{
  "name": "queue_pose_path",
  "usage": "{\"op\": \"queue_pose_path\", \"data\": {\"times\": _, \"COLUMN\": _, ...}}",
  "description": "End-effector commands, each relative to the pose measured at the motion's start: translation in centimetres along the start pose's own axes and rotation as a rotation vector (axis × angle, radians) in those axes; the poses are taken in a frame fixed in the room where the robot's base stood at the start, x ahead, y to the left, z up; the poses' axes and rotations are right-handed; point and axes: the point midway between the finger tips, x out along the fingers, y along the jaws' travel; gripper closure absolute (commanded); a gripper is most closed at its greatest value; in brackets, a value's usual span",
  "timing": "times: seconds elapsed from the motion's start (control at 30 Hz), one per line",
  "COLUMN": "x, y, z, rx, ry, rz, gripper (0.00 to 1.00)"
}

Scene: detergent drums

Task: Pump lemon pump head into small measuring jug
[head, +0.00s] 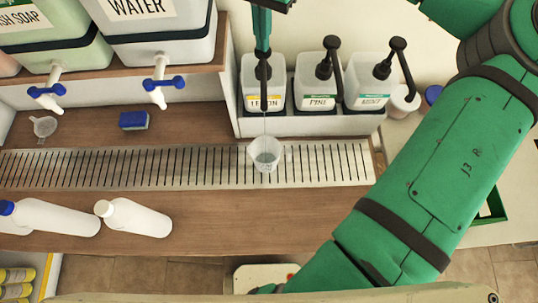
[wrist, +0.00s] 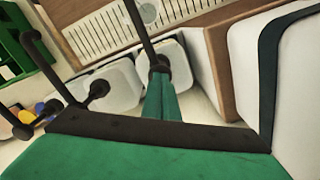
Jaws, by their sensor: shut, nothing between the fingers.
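The lemon bottle (head: 250,72), with a yellow label, stands at the left of three pump bottles in a white rack. Its black pump head (head: 264,72) points toward the front. My gripper (head: 262,50) is shut and empty, with its green fingertips on or just above the lemon pump head; exact contact is unclear. In the wrist view, the shut fingers (wrist: 160,76) meet the dark pump top. The small clear measuring jug (head: 265,156) stands upright on the slotted drip grate below the nozzle. A thin line runs from the nozzle toward the jug.
The pine bottle (head: 312,80) and mint bottle (head: 364,80) stand to the right. Large drums with blue taps (head: 164,82) are at upper left. A blue sponge (head: 134,120), a funnel-like cup (head: 44,126) and white bottles (head: 135,218) lie around the grate (head: 120,168).

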Motion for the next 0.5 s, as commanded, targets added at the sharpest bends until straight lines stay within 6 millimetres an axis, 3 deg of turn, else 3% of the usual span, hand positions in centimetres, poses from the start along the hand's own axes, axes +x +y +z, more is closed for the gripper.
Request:
{"op": "queue_pose_path", "data": {"times": 0.23, "x": 1.4, "y": 0.0, "z": 0.1, "rx": 0.000, "ry": -0.002, "rz": 0.001, "gripper": 1.00}}
{"op": "queue_pose_path", "data": {"times": 0.5, "x": 1.1, "y": 0.0, "z": 0.0, "rx": 0.000, "ry": -0.002, "rz": 0.001, "gripper": 1.00}}
